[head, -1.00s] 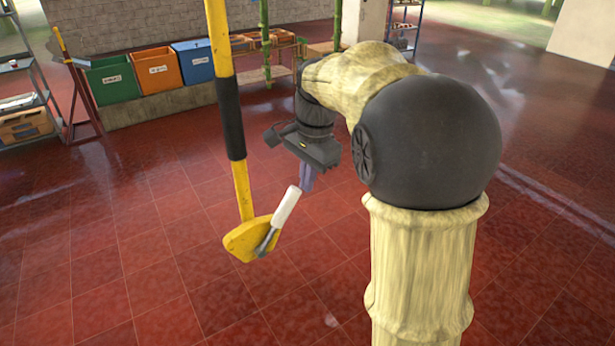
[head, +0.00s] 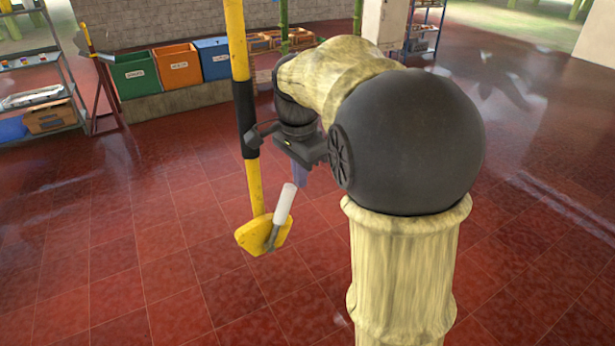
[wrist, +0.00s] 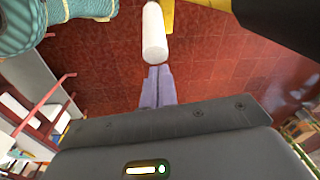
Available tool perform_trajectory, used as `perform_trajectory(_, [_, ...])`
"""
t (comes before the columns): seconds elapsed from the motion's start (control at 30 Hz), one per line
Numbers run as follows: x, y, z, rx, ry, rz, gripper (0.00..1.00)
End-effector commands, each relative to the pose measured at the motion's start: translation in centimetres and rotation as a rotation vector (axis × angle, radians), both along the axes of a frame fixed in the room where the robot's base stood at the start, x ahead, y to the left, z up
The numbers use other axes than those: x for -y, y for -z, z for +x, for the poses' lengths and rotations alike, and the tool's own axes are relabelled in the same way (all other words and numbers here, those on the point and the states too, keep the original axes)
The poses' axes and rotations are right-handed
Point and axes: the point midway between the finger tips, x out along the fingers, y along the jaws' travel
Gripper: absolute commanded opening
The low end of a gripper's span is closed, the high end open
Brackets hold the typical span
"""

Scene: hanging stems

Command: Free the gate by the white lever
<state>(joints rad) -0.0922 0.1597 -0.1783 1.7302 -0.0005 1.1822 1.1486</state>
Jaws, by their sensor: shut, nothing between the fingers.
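The white lever (head: 284,205) tilts up from a grey metal stem on a yellow bracket (head: 250,238) at the foot of a yellow pole with a black sleeve (head: 244,110). My gripper (head: 300,184) is shut and empty, with its purple fingers pointing down just above and right of the lever's upper end. In the wrist view the fingers (wrist: 158,72) lie together, and the white lever (wrist: 154,35) is straight beyond their tips. Whether the tips touch it cannot be told. A bit of yellow (wrist: 168,14) shows beside the lever.
Green, orange and blue bins (head: 178,68) stand along the back wall. A metal shelf (head: 42,95) is at the left. Green stems (head: 357,16) stand at the back. The red tiled floor (head: 160,270) around the pole is open. A teal rolled object (wrist: 85,9) shows in the wrist view.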

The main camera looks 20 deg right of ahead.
Motion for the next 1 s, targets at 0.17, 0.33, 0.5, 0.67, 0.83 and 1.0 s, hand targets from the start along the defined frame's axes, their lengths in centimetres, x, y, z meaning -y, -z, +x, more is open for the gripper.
perform_trajectory(0.17, [0.1, 0.0, 0.0, 0.0, 0.003, 0.0, 0.0])
perform_trajectory(0.33, [0.1, 0.0, 0.0, 0.0, 0.004, 0.0, 0.0])
perform_trajectory(0.5, [0.5, 0.0, 0.1, -0.001, 0.004, 0.0, 0.0])
perform_trajectory(0.67, [2.1, 0.3, 0.6, -0.001, 0.003, 0.001, 0.0])
perform_trajectory(0.83, [3.2, -0.8, 1.0, 0.007, -0.005, 0.0, 0.0])
perform_trajectory(1.0, [2.7, -4.2, 0.6, 0.006, -0.006, 0.001, 0.0])
